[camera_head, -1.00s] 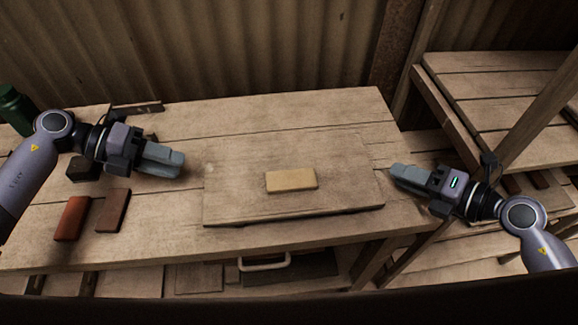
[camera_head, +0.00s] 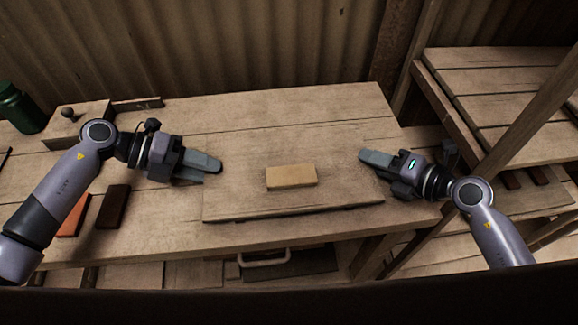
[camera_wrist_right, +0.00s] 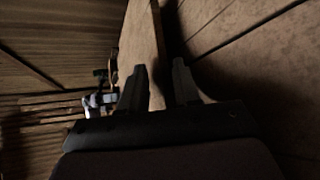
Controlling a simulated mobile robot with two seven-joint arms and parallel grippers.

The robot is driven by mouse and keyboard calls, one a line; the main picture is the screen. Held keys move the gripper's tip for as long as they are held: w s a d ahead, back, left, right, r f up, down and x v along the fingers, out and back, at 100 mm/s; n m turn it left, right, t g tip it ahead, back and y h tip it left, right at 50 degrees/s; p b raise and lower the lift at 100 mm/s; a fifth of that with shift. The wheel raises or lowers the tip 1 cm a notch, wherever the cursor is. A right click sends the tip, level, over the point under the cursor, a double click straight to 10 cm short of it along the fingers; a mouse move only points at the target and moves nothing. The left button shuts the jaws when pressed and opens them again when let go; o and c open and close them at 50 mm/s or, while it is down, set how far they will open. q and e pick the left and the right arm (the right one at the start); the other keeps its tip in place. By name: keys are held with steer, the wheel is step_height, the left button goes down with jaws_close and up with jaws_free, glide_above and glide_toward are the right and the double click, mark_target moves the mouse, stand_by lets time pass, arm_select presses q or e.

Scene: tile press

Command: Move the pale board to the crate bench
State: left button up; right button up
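The pale board (camera_head: 235,195) lies on the wooden table with a small pale block (camera_head: 291,177) on top of it. My left gripper (camera_head: 212,167) is open at the board's left edge, its fingers pointing right. My right gripper (camera_head: 366,158) is at the board's right edge, its fingers pointing left. In the right wrist view it is open (camera_wrist_right: 159,82), with a board edge (camera_wrist_right: 156,50) ahead between the fingers. I cannot tell whether either gripper touches the board.
The slatted bench (camera_head: 490,85) stands at the right behind a slanted post (camera_head: 515,130). An orange block (camera_head: 74,218) and a dark brown block (camera_head: 112,207) lie on the table's left, partly near my left arm. A green bottle (camera_head: 18,108) stands at far left.

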arm_select(q)
steer(key=shift+c, duration=0.3)
arm_select(e)
steer(key=shift+c, duration=0.4)
arm_select(q)
jaws_close()
arm_select(e)
jaws_close()
arm_select(q)
steer(key=shift+w+r, duration=0.1)
steer(key=shift+r, duration=0.05)
arm_select(e)
steer(key=shift+r, duration=0.1)
